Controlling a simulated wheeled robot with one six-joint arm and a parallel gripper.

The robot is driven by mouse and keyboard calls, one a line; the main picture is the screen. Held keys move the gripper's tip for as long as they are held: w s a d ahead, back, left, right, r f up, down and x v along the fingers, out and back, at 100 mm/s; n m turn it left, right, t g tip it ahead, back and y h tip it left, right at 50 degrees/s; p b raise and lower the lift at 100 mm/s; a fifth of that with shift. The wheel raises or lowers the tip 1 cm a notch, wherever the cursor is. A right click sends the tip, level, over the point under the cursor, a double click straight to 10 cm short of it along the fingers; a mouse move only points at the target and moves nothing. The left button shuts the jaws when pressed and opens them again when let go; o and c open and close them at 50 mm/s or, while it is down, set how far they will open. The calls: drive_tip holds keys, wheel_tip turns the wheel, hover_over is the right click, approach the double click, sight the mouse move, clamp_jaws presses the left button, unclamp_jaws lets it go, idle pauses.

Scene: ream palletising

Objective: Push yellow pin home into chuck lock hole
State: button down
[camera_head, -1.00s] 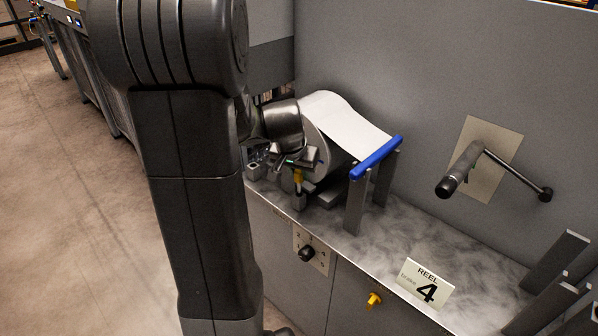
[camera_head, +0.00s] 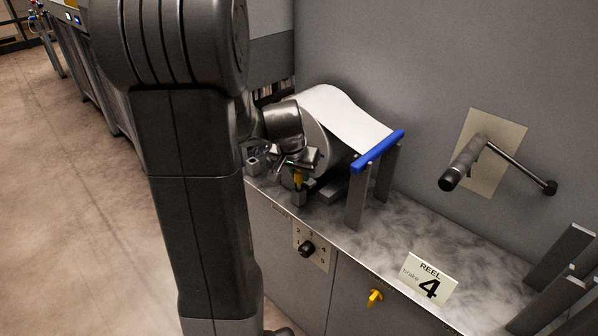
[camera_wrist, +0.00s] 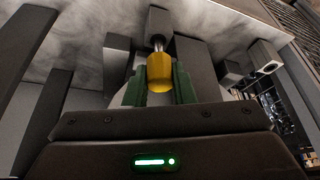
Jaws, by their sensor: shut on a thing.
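The yellow pin (camera_wrist: 159,72) is between the green-lined fingers of my gripper (camera_wrist: 160,84) in the wrist view. Its grey metal shank runs from the yellow head to a dark grey block (camera_wrist: 158,22), the apparent chuck lock. In the head view the yellow pin (camera_head: 299,177) stands roughly upright over the small grey block (camera_head: 299,196) at the bench's front edge. My gripper (camera_head: 298,168) is shut on its yellow head from above. The hole itself is hidden, so I cannot tell how deep the shank sits.
A white paper reel (camera_head: 335,108) lies behind my gripper, its sheet running to a blue bar (camera_head: 377,149) on grey posts. A black-handled lever (camera_head: 462,163) sticks out from the wall. A REEL 4 sign (camera_head: 429,278) stands at the front edge.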

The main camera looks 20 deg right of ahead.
drive_tip(key=shift+f+b, duration=0.8)
drive_tip(key=shift+f, duration=0.25)
drive_tip(key=c, duration=1.1)
unclamp_jaws()
drive_tip(key=shift+c, duration=0.2)
drive_tip(key=shift+r, duration=0.1)
drive_tip(key=p+v, duration=0.2)
drive_tip(key=v, duration=1.1)
drive_tip(key=shift+r, duration=0.35)
drive_tip(key=shift+s+a+f, duration=0.1)
